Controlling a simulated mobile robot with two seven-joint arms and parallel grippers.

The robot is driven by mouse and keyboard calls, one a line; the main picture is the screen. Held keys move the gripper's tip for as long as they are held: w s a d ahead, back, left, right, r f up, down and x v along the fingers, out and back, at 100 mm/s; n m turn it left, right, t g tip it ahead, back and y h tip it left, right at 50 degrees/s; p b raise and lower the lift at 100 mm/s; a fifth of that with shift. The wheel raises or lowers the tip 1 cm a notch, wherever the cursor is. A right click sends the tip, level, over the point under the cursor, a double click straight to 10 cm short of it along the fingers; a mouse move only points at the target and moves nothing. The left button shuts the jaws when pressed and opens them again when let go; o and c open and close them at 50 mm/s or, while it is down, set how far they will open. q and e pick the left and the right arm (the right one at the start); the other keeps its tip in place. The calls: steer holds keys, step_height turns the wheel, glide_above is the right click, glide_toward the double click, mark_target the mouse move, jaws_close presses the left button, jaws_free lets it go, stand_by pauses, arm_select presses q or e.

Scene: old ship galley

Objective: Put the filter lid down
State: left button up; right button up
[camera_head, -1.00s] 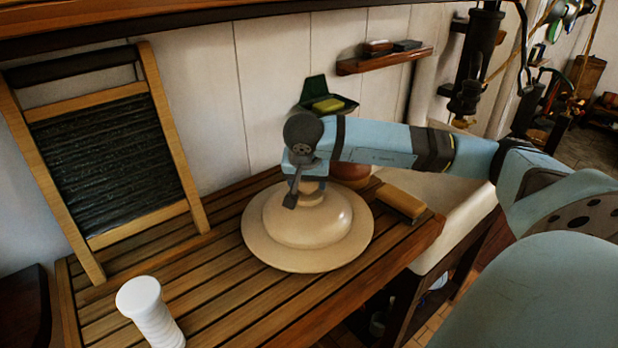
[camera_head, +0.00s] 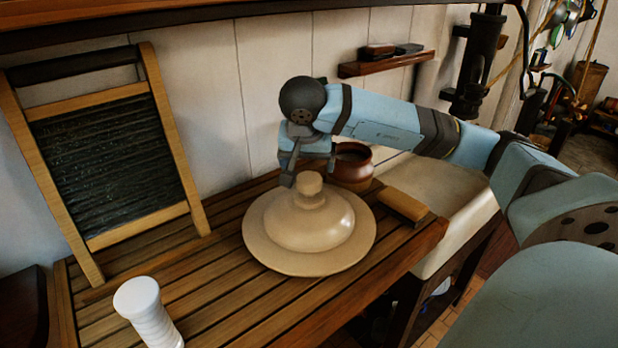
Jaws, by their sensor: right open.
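The filter lid (camera_head: 308,224) is a wide cream disc with a domed middle and a round knob (camera_head: 309,186). It lies flat, knob up, on the slatted wooden board. My right gripper (camera_head: 308,172) is open just above and behind the knob, and the lid is not held. Its fingers are partly hidden by the hand, so whether one still touches the knob is hard to tell. My left gripper is not in view.
A wooden-framed washboard (camera_head: 105,150) leans on the wall at left. A white ribbed cylinder (camera_head: 146,312) stands at the front left. A brown pot (camera_head: 353,165) and a tan block (camera_head: 404,207) are beside the lid. A small shelf (camera_head: 386,65) juts from the wall.

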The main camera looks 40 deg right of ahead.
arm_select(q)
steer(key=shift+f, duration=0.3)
arm_select(e)
steer(key=v, duration=0.4)
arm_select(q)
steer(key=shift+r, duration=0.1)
